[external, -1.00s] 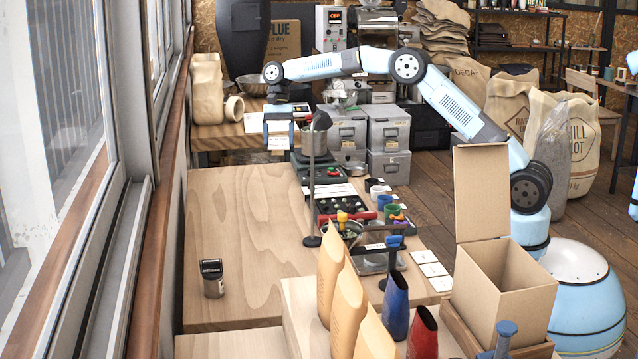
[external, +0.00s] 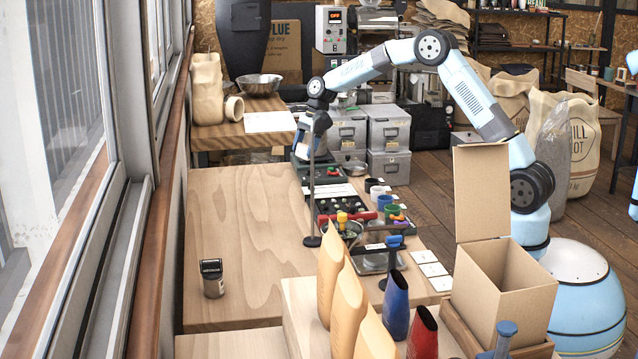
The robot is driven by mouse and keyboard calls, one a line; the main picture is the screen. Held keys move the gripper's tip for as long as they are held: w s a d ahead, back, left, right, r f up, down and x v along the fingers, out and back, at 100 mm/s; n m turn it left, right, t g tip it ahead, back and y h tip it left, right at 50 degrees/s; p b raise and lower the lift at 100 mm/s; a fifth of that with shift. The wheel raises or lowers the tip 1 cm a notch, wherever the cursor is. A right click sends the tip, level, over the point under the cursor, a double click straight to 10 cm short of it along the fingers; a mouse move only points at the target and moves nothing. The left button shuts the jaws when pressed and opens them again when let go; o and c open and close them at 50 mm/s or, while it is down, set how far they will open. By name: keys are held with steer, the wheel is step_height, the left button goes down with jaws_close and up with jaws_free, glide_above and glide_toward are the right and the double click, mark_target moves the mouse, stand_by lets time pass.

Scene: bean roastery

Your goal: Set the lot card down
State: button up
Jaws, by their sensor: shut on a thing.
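My gripper (external: 303,148) is above the dark green device at the far end of the wooden table, behind a thin upright stand. It is tilted, and the stand partly covers it. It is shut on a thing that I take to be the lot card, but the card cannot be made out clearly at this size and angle. Several small white cards (external: 431,269) lie on the right edge of the table, apart from my gripper.
The upright stand (external: 312,205) rises close to my gripper. The green device (external: 333,171), a dark tray (external: 340,204) and several coloured cups (external: 384,203) fill the table's right side. Its left side (external: 230,235) is bare except for a small dark-topped canister (external: 212,278). A white sheet (external: 270,122) lies on the back table.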

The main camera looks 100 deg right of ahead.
steer(key=s+f+m+h, duration=0.2)
steer(key=s+f+m, duration=0.3)
steer(key=f, duration=0.2)
steer(key=w+d+f, duration=0.2)
steer(key=w+f, duration=0.1)
steer(key=w+d+f, duration=0.3)
steer(key=w, duration=0.1)
steer(key=w+d+f, duration=0.2)
steer(key=w+f, duration=0.2)
steer(key=shift+d, duration=0.4)
steer(key=shift+w+d+f, duration=0.15)
steer(key=shift+w+f, duration=0.1)
steer(key=shift+f, duration=1.65)
steer(key=shift+f, duration=0.1)
steer(key=o, duration=1)
